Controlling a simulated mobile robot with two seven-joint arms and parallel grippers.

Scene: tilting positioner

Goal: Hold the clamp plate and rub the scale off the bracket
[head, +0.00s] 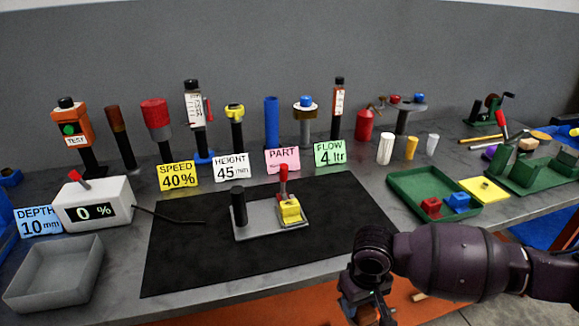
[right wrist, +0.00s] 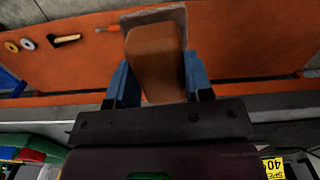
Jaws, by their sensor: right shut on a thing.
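The grey clamp plate (head: 262,222) lies on the black mat. It bears an upright black knob (head: 239,205) at its left and a yellow block (head: 290,209) with a red-topped lever (head: 283,178) at its right. I cannot make out the bracket or its scale. My right gripper (head: 366,308) is in front of the table's edge, to the right of and nearer than the plate, apart from it. In the right wrist view its blue fingers are shut on an orange-brown block (right wrist: 156,60). My left gripper is not in view.
A black mat (head: 180,255) lies under the plate, with free room around it. A grey tray (head: 55,275) and a display box (head: 92,204) are at left. Green trays (head: 405,185) are at right. Cards and upright tools line the back. An orange surface (right wrist: 60,70) lies below the table.

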